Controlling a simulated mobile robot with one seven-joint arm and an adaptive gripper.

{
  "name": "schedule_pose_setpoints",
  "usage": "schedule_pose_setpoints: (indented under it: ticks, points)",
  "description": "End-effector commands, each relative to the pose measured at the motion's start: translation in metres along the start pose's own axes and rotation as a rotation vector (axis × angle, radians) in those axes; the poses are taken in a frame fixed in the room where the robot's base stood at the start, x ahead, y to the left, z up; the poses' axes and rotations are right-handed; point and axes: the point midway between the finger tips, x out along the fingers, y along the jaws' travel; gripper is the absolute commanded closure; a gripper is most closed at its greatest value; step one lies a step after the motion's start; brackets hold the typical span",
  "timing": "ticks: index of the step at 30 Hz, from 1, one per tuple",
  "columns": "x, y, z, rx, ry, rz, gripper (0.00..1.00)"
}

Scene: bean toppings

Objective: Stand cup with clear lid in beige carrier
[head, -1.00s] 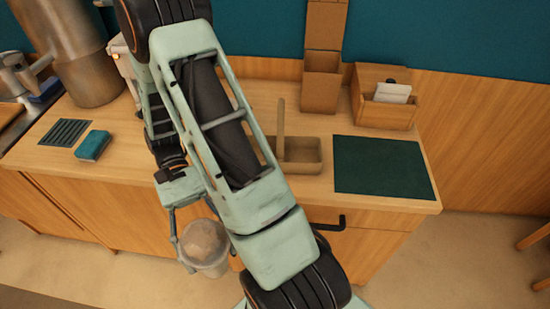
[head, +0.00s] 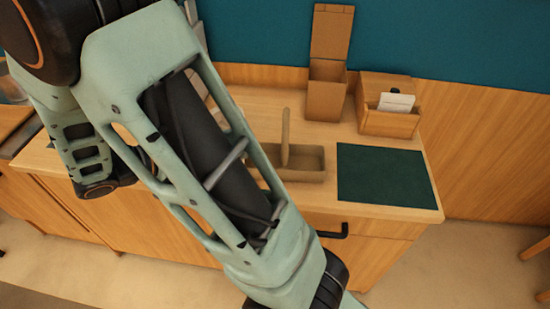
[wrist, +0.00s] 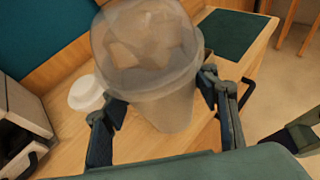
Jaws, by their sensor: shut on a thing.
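The cup with the clear domed lid (wrist: 150,60) fills the middle of the wrist view; its body is translucent greyish. My gripper (wrist: 162,95) is shut on the cup body below the lid, one finger on each side, and the cup looks roughly upright. In the head view my gripper and the cup are hidden behind my arm. The beige carrier (head: 306,175) sits on the counter right of my arm, with an upright handle in its middle. Its left end is partly covered by my arm. In the wrist view the cup hides most of the area behind it.
A dark green mat (head: 385,175) lies right of the carrier. A tall brown box (head: 326,98) and a wooden box with white cards (head: 388,122) stand behind. A white cup-like item (wrist: 88,93) stands on the counter left of the held cup. A drawer handle (head: 328,231) sticks out in front.

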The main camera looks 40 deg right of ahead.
Motion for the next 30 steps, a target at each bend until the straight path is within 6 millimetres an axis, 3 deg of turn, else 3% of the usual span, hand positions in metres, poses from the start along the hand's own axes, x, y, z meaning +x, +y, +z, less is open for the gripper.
schedule_pose_setpoints:
  ticks: [9,15,23,30]
  points:
    - [0.086,0.015,-0.002,0.001,-0.003,-0.013,0.59]
    - [0.123,0.022,-0.026,-0.001,-0.003,-0.01,0.59]
    - [0.143,0.026,-0.036,0.002,-0.002,-0.007,0.59]
    - [0.159,0.027,-0.062,0.0,-0.002,-0.007,0.59]
